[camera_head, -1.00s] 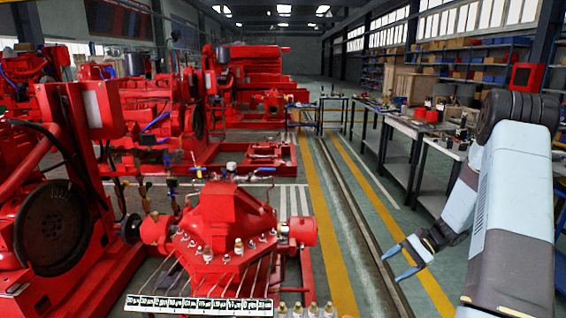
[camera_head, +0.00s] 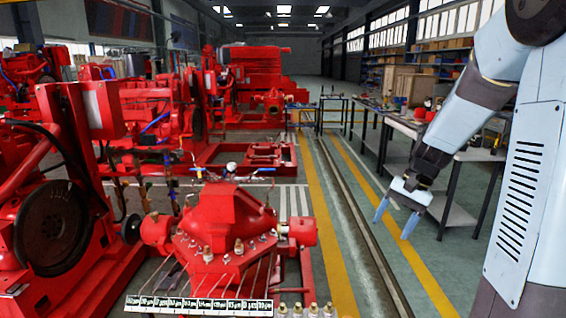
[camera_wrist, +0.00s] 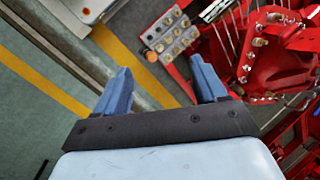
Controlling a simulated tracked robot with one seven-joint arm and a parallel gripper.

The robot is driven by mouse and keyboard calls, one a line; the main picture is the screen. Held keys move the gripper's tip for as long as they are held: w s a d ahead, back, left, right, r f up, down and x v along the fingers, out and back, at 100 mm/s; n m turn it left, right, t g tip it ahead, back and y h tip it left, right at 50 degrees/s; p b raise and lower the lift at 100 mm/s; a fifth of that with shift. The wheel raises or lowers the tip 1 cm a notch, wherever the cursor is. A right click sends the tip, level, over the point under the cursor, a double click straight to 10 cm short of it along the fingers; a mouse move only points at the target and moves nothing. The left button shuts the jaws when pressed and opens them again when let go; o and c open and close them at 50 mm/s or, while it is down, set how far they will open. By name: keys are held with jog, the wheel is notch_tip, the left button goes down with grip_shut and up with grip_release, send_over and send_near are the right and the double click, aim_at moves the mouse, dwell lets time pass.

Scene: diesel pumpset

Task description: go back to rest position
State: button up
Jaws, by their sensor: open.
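My gripper (camera_head: 395,222) hangs to the right of the red pump (camera_head: 226,225) in the head view, above the floor by the yellow line. Its two blue fingers point down and stand apart, with nothing between them. In the wrist view my gripper (camera_wrist: 160,85) also shows open and empty. The red pump (camera_wrist: 285,50) lies at the upper right there, apart from the fingers.
A row of workbenches (camera_head: 475,156) stands behind my arm on the right. A large red engine (camera_head: 65,190) fills the left. A strip of labels (camera_head: 198,306) and several brass fittings (camera_head: 298,310) are at the front. The yellow-lined aisle (camera_head: 328,220) is clear.

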jog(key=s+a+r+n+t+h, duration=0.2)
jog(key=s+r, duration=0.4)
jog(key=s, duration=0.3)
jog(key=s+a+r+n+t+h, duration=0.2)
jog(key=s+r, duration=0.4)
jog(key=s, duration=0.3)
jog(key=shift+s+r+n+t, duration=0.35)
jog(key=shift+n+t, duration=0.35)
jog(key=shift+t, duration=0.5)
jog(key=shift+w+a, duration=0.1)
